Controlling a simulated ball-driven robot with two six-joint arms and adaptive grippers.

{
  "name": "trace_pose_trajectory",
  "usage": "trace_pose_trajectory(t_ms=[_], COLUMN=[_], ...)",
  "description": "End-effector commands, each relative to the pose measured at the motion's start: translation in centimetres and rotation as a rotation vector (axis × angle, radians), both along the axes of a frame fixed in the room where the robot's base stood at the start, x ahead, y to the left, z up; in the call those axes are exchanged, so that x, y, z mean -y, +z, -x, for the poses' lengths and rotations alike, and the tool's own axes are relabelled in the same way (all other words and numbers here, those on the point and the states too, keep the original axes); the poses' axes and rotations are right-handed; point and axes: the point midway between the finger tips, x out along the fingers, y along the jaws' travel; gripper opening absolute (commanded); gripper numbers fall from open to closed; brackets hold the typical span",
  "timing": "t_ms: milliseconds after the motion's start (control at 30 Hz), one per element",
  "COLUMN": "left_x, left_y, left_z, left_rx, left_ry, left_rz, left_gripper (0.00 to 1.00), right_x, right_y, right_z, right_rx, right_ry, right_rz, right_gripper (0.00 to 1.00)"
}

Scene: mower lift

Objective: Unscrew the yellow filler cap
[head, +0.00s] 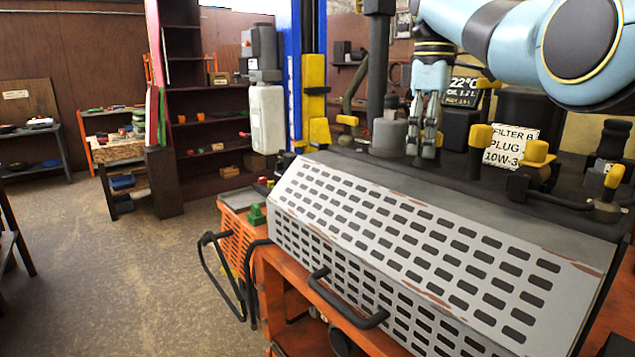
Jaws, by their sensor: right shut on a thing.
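My right gripper (424,148) points straight down over the back of the machine's dark top, behind the grey perforated cover. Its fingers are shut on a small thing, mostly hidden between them. A bit of yellow, which I take to be the yellow filler cap (438,139), shows at the right fingertip. Whether the cap sits on its neck or is raised cannot be told. My left gripper is not in view.
Other yellow-topped parts stand to the right: one (480,137) beside a sign (511,146), another (536,153) and a third (614,176). A dark post (377,60) rises left of my gripper. The perforated cover (420,250) fills the front. The floor at left is open.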

Motion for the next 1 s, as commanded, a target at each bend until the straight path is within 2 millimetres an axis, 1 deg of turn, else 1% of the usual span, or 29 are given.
trace_pose_trajectory(t_ms=[33, 400, 600, 900, 1000], left_x=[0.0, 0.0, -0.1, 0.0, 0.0], left_y=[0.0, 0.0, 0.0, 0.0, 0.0], left_z=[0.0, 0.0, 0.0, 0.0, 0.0], left_rx=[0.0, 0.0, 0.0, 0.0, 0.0], left_ry=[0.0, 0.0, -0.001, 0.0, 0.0], left_rz=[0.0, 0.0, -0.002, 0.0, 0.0], left_gripper=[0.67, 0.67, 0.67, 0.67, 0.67], right_x=[-0.5, -0.3, -0.1, -0.1, -0.1], right_y=[0.6, 2.4, 3.0, 3.1, 3.6], right_z=[-0.1, -0.1, -0.1, -0.1, -0.1], right_rx=[0.006, 0.01, 0.007, 0.005, 0.006], right_ry=[0.007, 0.003, 0.001, -0.001, -0.001], right_rz=[-0.008, -0.005, -0.003, -0.001, -0.001], right_gripper=[0.0, 0.0, 0.0, 0.0, 0.0])
